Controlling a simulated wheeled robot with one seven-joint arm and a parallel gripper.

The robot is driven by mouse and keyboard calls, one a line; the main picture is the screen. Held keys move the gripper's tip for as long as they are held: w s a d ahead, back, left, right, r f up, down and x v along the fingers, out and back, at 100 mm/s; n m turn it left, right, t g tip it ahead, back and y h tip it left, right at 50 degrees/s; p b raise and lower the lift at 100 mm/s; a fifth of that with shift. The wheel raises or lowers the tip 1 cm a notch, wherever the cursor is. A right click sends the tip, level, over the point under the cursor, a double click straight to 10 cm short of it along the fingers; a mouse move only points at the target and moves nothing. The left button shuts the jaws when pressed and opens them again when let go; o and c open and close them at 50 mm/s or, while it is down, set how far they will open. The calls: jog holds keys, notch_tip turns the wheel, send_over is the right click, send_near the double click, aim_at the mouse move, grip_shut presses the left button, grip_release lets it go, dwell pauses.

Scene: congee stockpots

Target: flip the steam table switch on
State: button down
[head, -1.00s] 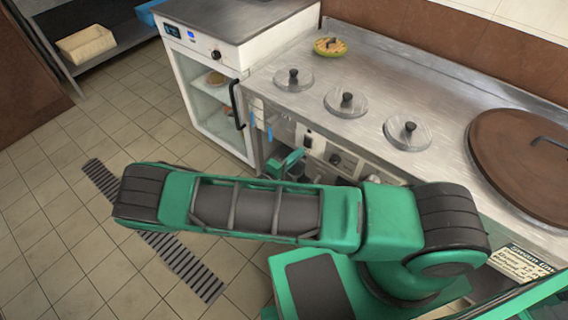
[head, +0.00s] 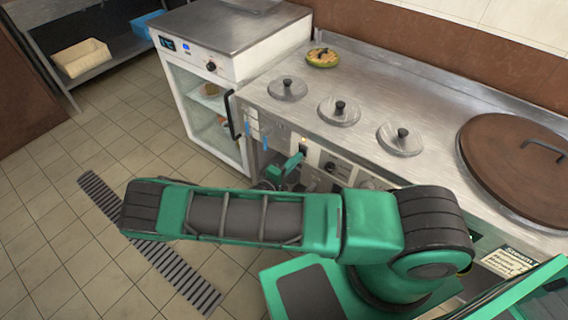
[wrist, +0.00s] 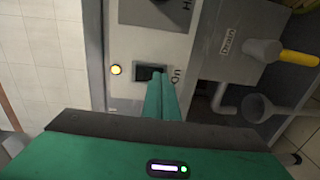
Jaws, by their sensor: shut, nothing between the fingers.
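The steam table (head: 372,72) has a front control panel with a dark rocker switch (wrist: 150,74), which also shows in the head view (head: 303,149). In the head view my gripper (head: 300,158) is low in front of the panel.
Three small lidded wells (head: 339,111) and a large brown round lid (head: 520,165) are on the steel top. A white glass-door cabinet (head: 208,100) stands left. In the wrist view, a drain pipe with a yellow handle (wrist: 299,57) is at right. Tiled floor is open at left.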

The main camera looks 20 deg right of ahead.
jog(key=shift+d, duration=0.1)
jog(key=f+v, duration=0.2)
jog(key=v, duration=1.1)
jog(key=shift+s+a+f, duration=0.2)
jog(key=shift+a+f, duration=0.1)
jog(key=shift+a, duration=0.15)
